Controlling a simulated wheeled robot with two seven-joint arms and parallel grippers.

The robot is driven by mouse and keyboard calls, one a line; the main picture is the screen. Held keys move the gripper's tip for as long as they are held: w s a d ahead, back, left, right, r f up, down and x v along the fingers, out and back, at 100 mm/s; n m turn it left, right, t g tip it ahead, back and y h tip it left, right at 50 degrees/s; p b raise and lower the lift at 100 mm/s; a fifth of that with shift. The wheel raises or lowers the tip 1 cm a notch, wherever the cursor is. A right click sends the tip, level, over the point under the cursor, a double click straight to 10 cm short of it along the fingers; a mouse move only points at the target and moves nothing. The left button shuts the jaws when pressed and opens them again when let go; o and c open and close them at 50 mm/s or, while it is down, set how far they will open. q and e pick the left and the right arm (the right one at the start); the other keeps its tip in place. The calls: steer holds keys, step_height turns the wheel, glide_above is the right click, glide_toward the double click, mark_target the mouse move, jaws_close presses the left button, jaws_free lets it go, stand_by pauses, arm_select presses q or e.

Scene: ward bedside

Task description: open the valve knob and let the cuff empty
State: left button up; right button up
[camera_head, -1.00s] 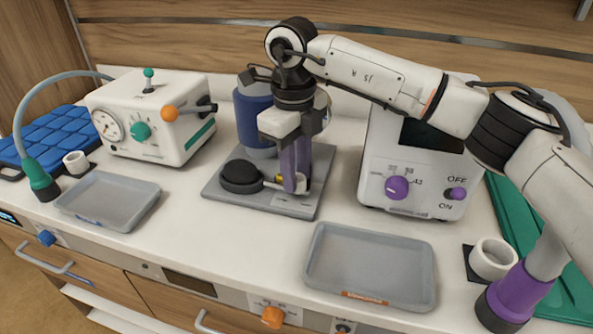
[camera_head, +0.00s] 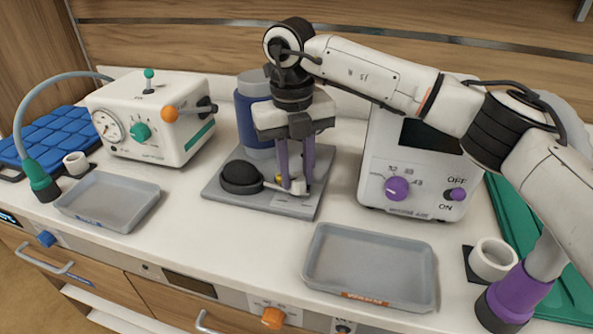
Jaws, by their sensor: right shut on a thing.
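The blue cuff (camera_head: 253,125) is wrapped around a grey upright cylinder at the back of a grey plate (camera_head: 228,198). A black rubber bulb (camera_head: 240,177) lies on the plate in front, joined on its right to a small pale valve (camera_head: 298,187) with a bit of yellow beside it. My right gripper (camera_head: 295,182) points straight down over the valve, its two purple fingers low on either side of it. It is shut on the valve knob, which the fingers partly hide. My left gripper is not in view.
A white box with a gauge (camera_head: 107,125) stands to the left, and a white device with a purple dial (camera_head: 397,189) close to the right. Two grey trays (camera_head: 85,213) (camera_head: 322,284) lie in front. A white cup (camera_head: 491,258) stands at the right.

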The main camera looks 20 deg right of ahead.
mark_target(294, 177)
steer(key=shift+w, duration=0.1)
stand_by(0.3)
steer(key=o, duration=1)
steer(key=shift+o, duration=0.2)
step_height(294, 177, up, 10)
steer(key=shift+a+r, duration=0.2)
